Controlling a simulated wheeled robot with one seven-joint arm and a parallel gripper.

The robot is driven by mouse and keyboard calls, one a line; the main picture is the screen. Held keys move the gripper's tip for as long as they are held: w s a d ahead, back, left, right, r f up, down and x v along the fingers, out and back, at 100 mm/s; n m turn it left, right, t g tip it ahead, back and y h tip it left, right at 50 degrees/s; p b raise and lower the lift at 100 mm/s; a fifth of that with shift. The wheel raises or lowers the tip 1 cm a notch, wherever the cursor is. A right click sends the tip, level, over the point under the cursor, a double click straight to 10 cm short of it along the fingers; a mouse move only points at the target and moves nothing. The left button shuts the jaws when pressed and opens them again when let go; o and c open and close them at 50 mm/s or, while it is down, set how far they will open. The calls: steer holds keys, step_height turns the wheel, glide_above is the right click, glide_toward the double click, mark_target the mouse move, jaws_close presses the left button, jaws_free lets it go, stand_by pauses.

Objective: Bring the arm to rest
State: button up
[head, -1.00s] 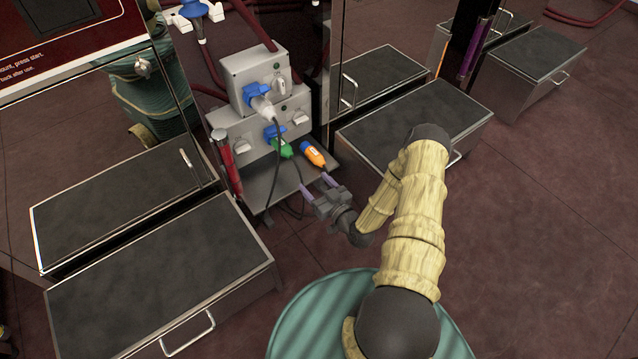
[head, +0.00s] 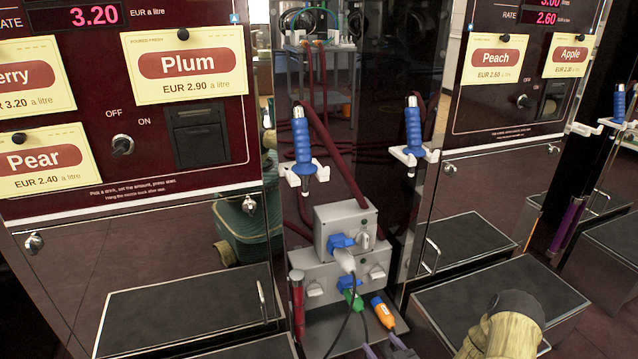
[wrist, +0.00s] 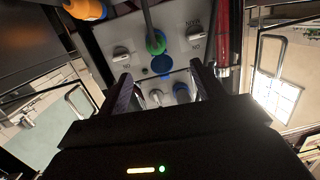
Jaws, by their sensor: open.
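My gripper (wrist: 160,92) is open and empty in the wrist view, its two dark fingers apart with grey socket boxes beyond them. In the head view only the purple fingertips (head: 384,347) show at the bottom edge, just below the orange plug (head: 383,312). That plug also shows at the top left of the wrist view (wrist: 85,10). My pale yellow arm (head: 500,335) is at the lower right of the head view, mostly cut off.
Two blue nozzles (head: 302,140) (head: 413,128) sit in white holders above. Grey-topped steps (head: 195,305) (head: 492,296) stand either side.

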step_height(320, 180, up, 20)
steer(key=s+g+h+p, duration=0.3)
steer(key=g+h+p, duration=0.25)
steer(key=g, duration=0.25)
steer(key=s+a+r+m+g+p, duration=0.2)
steer(key=s+r, duration=0.6)
steer(key=r, duration=0.1)
steer(key=s+a+r+m+g+p, duration=0.2)
steer(key=s+r+g+p, duration=0.1)
steer(key=s+r, duration=0.55)
steer(key=w+a+p+v, duration=0.1)
steer(key=w+p+v, duration=0.2)
steer(key=p+v, duration=1.5)
steer(key=w+a+r+p+v, duration=0.1)
steer(key=w+p+v, duration=0.3)
steer(key=p+v, duration=1.4)
steer(key=shift+d+r+h+p, duration=0.15)
steer(key=shift+r+h+p, duration=0.2)
steer(key=shift+p, duration=0.35)
steer(key=shift+w, duration=0.1)
steer(key=shift+c, duration=0.5)
